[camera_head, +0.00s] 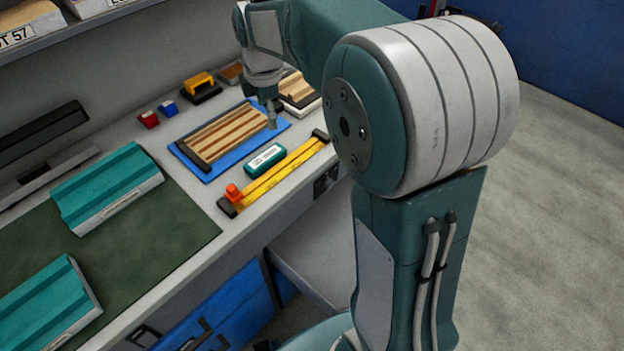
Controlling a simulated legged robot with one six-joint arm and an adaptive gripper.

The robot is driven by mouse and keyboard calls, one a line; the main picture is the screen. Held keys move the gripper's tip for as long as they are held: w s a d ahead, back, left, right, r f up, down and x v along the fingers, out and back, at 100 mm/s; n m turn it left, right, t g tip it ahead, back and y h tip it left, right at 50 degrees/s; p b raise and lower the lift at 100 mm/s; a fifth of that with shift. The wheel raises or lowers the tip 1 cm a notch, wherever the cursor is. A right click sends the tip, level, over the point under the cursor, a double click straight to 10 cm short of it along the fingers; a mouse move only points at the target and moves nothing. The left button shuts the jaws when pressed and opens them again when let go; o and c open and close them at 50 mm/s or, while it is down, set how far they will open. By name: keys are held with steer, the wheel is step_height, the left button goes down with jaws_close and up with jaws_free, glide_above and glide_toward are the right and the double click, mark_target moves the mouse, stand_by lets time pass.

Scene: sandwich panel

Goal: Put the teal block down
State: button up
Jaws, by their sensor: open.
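A small teal block (265,160) with a white label on top lies flat on the workbench, between a striped wooden board (222,138) and a yellow bar. My gripper (271,118) points down over the right end of the striped board, behind the small teal block and apart from it. It is open, and I see nothing held in it, though its fingers are small and partly hidden. Two larger teal blocks with grey sides rest at the left on a green mat (165,232): one farther back (105,185), one nearer the front (42,300).
The striped board lies on a blue sheet (205,176). A yellow bar (275,175) with an orange clamp runs along the bench's front edge. Red (149,119) and blue (168,108) small blocks and a yellow-handled tool (200,85) stand behind. The mat between and right of the large blocks is clear.

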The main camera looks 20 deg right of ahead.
steer(key=s+r+m+t, duration=0.2)
steer(key=s+m+t, duration=0.2)
steer(key=s+m, duration=1.3)
steer(key=s, duration=0.7)
steer(key=shift+s+r, duration=0.2)
steer(key=shift+s, duration=0.2)
